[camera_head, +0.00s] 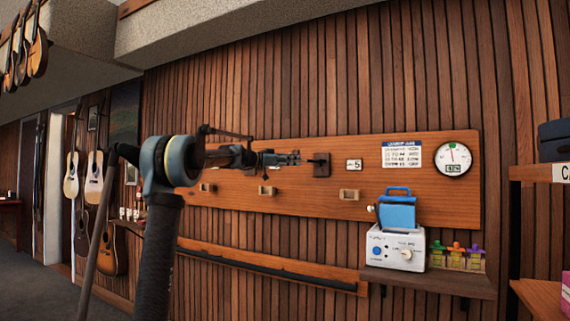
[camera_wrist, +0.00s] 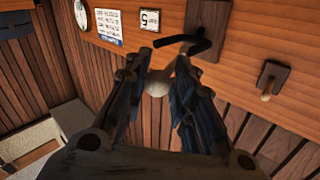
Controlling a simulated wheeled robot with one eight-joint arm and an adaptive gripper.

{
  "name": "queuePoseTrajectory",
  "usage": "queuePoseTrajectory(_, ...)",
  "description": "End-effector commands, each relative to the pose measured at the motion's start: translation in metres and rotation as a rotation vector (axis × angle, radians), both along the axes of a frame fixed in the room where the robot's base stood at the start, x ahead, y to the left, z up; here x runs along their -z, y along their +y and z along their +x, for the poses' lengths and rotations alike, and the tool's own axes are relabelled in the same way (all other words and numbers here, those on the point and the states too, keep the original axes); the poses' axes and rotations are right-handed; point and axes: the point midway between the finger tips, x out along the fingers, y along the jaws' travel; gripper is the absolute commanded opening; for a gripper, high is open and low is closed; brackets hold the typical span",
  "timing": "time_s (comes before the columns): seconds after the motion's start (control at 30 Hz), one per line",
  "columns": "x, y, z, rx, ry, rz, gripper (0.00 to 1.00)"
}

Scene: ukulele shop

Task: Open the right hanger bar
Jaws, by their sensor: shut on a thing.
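The right hanger bar is on a dark wooden mounting plate (camera_head: 322,165) on the long wall board, left of the number 5 card. In the wrist view the black bar (camera_wrist: 185,44) juts from its plate (camera_wrist: 211,22), and a pale rounded knob (camera_wrist: 158,82) shows at its near end. My gripper (camera_head: 295,158) reaches it from the left in the head view. In the wrist view my gripper (camera_wrist: 160,68) has its two fingers on either side of the knob, shut on it. The fingers partly hide the contact.
Another mount with a peg (camera_wrist: 268,80) sits on the board. A white device (camera_head: 396,249) with a blue top part (camera_head: 397,212) stands on a shelf below right. Wooden blocks (camera_head: 349,194) line the board's lower part. A rail (camera_head: 260,264) runs below.

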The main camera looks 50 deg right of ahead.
Motion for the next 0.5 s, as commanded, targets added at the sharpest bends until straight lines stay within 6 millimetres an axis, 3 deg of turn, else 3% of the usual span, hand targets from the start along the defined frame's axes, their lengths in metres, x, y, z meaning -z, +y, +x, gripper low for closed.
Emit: queuePoseTrajectory(0.5,-0.0033,-0.0100,0.0015,0.011,0.006,-0.005,0.00)
